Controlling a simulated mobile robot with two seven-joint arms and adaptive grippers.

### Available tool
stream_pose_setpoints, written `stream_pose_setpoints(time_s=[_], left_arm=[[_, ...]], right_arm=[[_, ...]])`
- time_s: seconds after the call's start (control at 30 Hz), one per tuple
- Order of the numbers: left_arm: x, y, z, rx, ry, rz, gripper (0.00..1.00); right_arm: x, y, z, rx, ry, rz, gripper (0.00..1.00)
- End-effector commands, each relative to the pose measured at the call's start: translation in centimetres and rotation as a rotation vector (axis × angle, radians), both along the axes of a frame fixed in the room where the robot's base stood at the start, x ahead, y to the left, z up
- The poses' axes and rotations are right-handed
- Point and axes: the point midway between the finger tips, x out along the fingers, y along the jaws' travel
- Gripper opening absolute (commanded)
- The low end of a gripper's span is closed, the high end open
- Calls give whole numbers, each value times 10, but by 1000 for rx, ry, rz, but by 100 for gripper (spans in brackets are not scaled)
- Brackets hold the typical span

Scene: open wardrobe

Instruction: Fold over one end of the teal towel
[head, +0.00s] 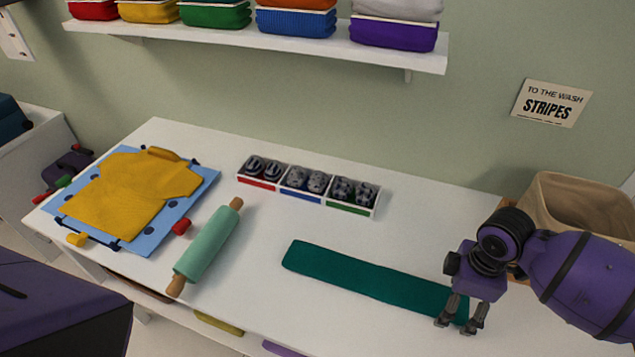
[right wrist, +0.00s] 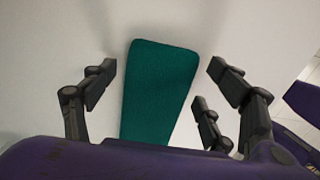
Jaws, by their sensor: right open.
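The teal towel (head: 365,278) lies flat as a long narrow strip on the white table, running from the middle toward the lower right. My right gripper (head: 459,322) is open over its right end, fingers pointing down. In the right wrist view the towel (right wrist: 157,95) lies between the open fingers of the right gripper (right wrist: 160,72), with nothing held. Its far end is rounded and flat, and its near part is hidden behind the purple gripper body. I cannot tell whether the fingertips touch the table. My left gripper is not in view.
A green rolling pin (head: 208,244) lies left of the towel. A yellow shirt (head: 130,190) lies on a blue board (head: 190,208) at the left. A sock organiser (head: 308,188) stands behind the towel. A beige basket (head: 570,205) stands at the right, beside my right arm.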

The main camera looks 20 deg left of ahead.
Motion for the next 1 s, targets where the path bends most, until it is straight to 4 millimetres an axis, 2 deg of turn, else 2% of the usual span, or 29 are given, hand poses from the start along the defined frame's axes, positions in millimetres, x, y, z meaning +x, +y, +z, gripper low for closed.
stream_pose_setpoints(time_s=[0.8,0.9,1.0], left_arm=[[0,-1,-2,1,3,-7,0],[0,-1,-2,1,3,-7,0],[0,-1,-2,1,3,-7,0]], right_arm=[[0,0,-13,-1,0,0,78],[0,0,-13,0,0,0,67],[0,0,-13,0,0,0,63]])
